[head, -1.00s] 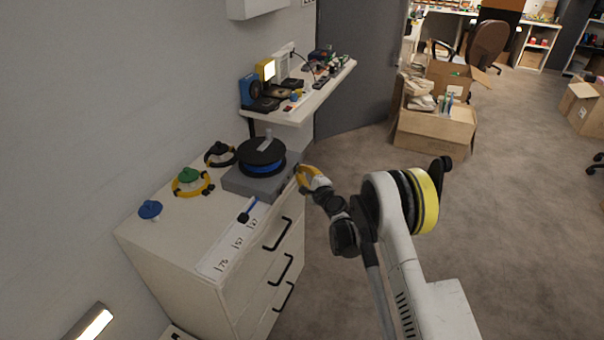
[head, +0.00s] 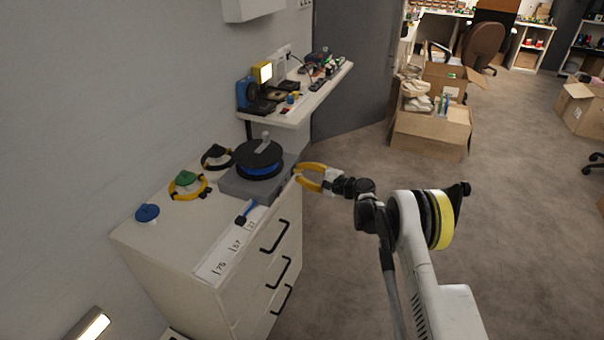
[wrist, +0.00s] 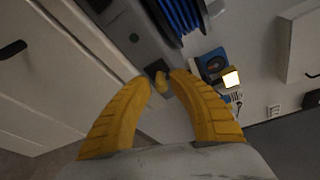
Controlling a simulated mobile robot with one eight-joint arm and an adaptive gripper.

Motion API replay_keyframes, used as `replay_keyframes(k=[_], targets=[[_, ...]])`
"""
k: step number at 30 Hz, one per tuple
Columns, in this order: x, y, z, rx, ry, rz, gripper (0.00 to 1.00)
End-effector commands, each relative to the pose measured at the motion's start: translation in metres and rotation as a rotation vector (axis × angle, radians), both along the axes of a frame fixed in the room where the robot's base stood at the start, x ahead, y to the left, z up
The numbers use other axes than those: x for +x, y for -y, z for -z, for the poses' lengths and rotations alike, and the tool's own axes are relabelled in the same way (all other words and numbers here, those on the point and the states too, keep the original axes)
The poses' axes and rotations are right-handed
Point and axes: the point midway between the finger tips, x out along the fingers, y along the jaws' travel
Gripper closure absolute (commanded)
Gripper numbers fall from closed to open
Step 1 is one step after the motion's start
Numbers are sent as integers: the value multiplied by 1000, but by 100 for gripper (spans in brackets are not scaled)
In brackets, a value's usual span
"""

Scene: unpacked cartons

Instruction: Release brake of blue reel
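The blue reel (head: 262,168), with black flanges, sits on a grey base (head: 238,186) on the white drawer cabinet. A grey lever-like piece (head: 265,140) stands at its top. The wrist view shows the reel's blue winding (wrist: 182,14) and the grey base (wrist: 128,25) with a green dot on its side. My gripper (head: 298,177) is open beside the base's right side.
A blue tail with a black end (head: 242,219) lies in front of the base by a numbered strip (head: 228,250). A green-and-yellow reel (head: 188,184), a black ring (head: 217,157) and a blue knob (head: 147,212) stand left. Drawer handles (head: 275,237) project in front.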

Motion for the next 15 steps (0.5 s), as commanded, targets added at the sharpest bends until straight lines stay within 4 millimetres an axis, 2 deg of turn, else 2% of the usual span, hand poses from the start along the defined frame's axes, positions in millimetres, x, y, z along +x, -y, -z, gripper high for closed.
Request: replay_keyframes(k=[10, 15], targets=[[-1, 4, -1, 0, 0, 3, 77], [-15, 27, -5, 0, 1, 5, 77]])
